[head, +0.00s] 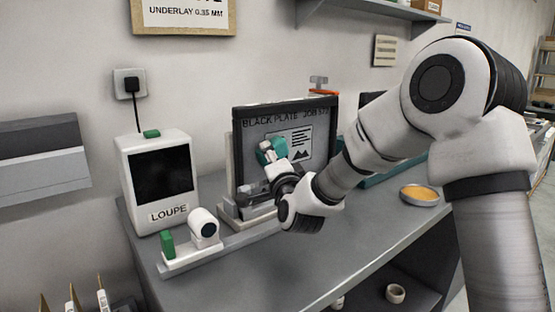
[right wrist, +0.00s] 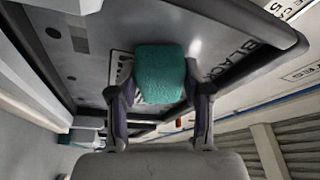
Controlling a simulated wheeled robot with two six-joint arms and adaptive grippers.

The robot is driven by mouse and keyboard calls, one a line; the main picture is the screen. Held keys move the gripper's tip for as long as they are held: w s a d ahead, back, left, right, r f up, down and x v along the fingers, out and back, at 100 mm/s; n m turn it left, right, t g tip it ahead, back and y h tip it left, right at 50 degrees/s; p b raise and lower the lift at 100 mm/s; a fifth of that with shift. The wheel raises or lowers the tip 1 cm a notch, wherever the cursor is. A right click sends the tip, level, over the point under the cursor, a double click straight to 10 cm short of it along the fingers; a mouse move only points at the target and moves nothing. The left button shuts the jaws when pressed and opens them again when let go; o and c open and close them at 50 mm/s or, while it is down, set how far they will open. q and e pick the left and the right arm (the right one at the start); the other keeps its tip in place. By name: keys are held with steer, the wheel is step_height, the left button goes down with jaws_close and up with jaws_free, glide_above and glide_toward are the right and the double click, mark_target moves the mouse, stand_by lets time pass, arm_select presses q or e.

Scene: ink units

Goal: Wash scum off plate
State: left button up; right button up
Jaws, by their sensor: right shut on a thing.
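The dark plate (head: 322,160), lettered "BLACK PLATE", stands upright on a light stand on the bench. It carries a pale printed panel with text and a picture. My right gripper (head: 276,168) is in front of the plate's left-centre part, shut on a teal sponge (head: 270,149). In the right wrist view the sponge (right wrist: 160,72) sits between both fingers, over the dark plate face (right wrist: 92,60); I cannot tell if it touches. The sponge hides part of the panel. My left gripper is out of view.
A white loupe monitor (head: 160,180) stands left of the plate. A low tray (head: 225,243) with a white camera-like device (head: 204,228) lies in front. A round tin of orange stuff (head: 419,195) is at right. The front bench top is clear.

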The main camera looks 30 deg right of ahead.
steer(key=shift+d, duration=0.15)
steer(key=s, duration=0.2)
steer(key=s+b, duration=0.1)
steer(key=s, duration=0.2)
steer(key=shift+s+d+f, duration=0.1)
steer(key=shift+s+d, duration=0.1)
steer(key=shift+s, duration=0.3)
steer(key=shift+s+d+b, duration=0.1)
steer(key=shift+s+b, duration=0.2)
steer(key=shift+s, duration=1.15)
